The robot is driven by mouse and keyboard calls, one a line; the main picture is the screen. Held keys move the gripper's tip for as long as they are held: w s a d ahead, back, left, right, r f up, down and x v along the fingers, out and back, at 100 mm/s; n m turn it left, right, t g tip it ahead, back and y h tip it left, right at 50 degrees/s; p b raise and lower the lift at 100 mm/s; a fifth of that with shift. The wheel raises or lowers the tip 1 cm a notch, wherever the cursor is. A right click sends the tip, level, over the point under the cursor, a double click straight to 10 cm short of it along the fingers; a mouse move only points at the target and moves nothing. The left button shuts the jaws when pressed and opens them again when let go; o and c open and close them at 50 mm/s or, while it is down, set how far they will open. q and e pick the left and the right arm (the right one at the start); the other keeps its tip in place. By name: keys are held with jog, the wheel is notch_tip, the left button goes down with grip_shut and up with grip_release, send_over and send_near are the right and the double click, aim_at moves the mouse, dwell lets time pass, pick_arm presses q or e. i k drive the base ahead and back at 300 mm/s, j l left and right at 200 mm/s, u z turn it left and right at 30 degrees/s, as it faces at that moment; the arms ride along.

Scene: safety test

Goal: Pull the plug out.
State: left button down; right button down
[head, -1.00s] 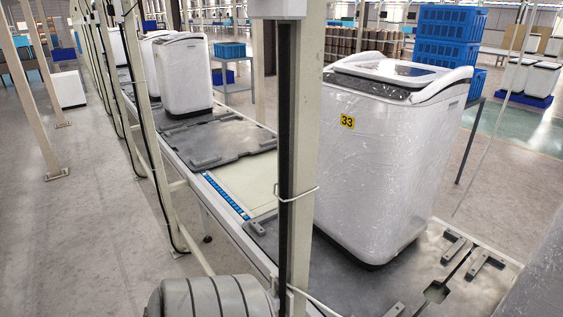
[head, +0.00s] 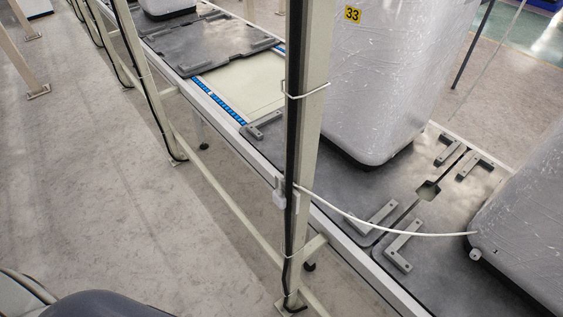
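A small white plug (head: 279,198) sits at the side of the beige post (head: 307,150), at about the height of the conveyor edge. A white cable (head: 385,231) runs from the post to the right, sagging over the conveyor. It ends at the lower side of a plastic-wrapped white machine (head: 525,225) at the right edge. The socket behind the plug is mostly hidden by the post and its dark strip. Neither gripper shows. Parts of my own body show at the bottom left.
A wrapped white washing machine (head: 395,85) with a yellow 33 label stands on a dark pallet plate (head: 345,185) on the conveyor. A black cable (head: 145,80) hangs along another post. The grey floor (head: 130,190) left of the conveyor is clear.

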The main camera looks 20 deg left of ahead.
aim_at(279, 199)
jog(key=u, duration=0.5)
jog(key=z, duration=0.25)
jog(key=j+z, duration=0.4)
jog(key=k+j+z, duration=0.1)
jog(key=j+z, duration=0.35)
jog(key=j, duration=0.15)
jog(key=k+j+z, duration=0.15)
jog(key=j+z, duration=0.25)
jog(key=k+j, duration=0.15)
jog(key=j, duration=0.2)
jog(key=k+j+z, duration=0.1)
jog(key=j, duration=0.3)
jog(key=k+j, duration=0.2)
jog(key=j, duration=0.15)
jog(key=k+j, duration=0.15)
jog(key=j, duration=0.2)
jog(key=k+j+z, duration=0.1)
jog(key=j, duration=0.25)
jog(key=k, duration=0.1)
